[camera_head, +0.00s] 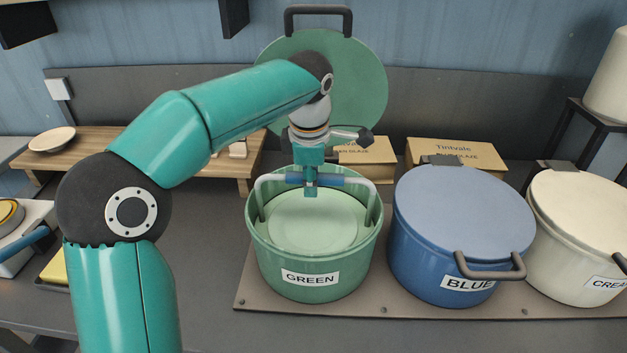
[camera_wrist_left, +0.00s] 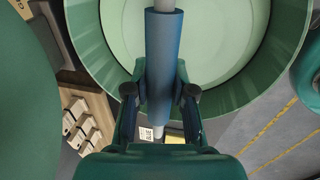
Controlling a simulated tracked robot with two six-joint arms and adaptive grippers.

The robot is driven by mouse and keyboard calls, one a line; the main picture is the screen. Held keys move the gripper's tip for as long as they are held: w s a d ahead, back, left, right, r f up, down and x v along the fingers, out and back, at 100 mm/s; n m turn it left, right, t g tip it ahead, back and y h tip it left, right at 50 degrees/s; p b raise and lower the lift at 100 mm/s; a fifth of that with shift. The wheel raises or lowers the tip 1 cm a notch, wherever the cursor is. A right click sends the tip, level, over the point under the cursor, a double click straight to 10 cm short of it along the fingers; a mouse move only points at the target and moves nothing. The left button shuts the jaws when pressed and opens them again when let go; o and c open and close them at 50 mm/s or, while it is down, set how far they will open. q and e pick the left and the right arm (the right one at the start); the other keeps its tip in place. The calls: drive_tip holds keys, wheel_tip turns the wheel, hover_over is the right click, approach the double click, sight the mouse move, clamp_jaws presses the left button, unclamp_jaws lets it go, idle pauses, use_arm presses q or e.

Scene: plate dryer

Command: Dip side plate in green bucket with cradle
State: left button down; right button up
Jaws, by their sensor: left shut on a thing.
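The green bucket (camera_head: 316,275), labelled GREEN, stands open on a board on the counter. Its inner wall also shows in the left wrist view (camera_wrist_left: 85,25). My left gripper (camera_head: 310,183) is over the bucket and shut on the blue grip of the cradle (camera_head: 345,183). In the left wrist view the grip (camera_wrist_left: 162,60) lies between the fingers. The cradle's pale side bars reach down inside the rim. A pale green round shape (camera_head: 312,222) shows inside the bucket; I cannot tell whether it is the side plate or how far it is under glaze. My right gripper is not in view.
The green lid (camera_head: 365,85) stands upright behind the bucket. The lidded blue bucket (camera_head: 460,215) and cream bucket (camera_head: 575,235) stand to the right. A wooden rack (camera_head: 100,148) at the left holds a pale plate (camera_head: 52,139). Cardboard boxes (camera_head: 455,153) lie behind.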

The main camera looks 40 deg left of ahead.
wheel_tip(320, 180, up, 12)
drive_tip(key=p, duration=1.1)
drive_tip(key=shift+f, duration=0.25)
idle(0.5)
idle(2.0)
